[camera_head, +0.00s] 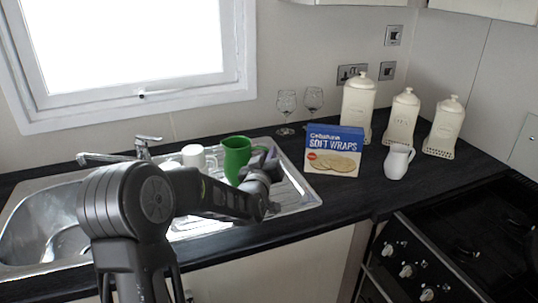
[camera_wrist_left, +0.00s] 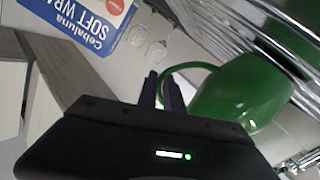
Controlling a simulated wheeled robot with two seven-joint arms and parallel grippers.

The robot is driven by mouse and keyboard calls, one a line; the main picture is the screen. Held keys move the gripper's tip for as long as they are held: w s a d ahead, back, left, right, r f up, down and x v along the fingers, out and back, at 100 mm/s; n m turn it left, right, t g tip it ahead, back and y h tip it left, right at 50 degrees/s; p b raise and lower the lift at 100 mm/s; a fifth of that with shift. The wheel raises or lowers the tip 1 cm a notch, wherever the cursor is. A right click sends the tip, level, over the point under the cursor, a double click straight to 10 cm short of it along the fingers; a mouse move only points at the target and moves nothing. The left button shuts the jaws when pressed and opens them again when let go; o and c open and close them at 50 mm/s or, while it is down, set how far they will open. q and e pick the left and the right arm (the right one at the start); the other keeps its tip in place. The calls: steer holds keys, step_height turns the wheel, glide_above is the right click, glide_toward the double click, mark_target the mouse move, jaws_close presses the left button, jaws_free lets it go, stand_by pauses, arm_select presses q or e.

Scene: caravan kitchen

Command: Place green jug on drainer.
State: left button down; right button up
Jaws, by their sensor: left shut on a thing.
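The green jug (camera_head: 237,155) is over the draining side of the sink, left of my left gripper (camera_head: 263,168). In the left wrist view the jug (camera_wrist_left: 245,95) shows its rounded body and loop handle. My left gripper (camera_wrist_left: 162,92) is shut on the handle. My right gripper is not in view.
A white cup (camera_head: 193,155) is left of the jug. A soft wraps box (camera_head: 334,150), two wine glasses, a white jug (camera_head: 398,161) and three cream canisters (camera_head: 403,117) stand on the right of the counter. The sink basin (camera_head: 40,235) is left; the stove (camera_head: 460,250) is right.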

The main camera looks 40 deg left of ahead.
arm_select(q)
steer(key=shift+f, duration=0.1)
steer(key=c, duration=1.5)
jaws_free()
steer(key=shift+r, duration=0.2)
steer(key=b+v, duration=0.2)
steer(key=v, duration=1)
steer(key=shift+f, duration=0.1)
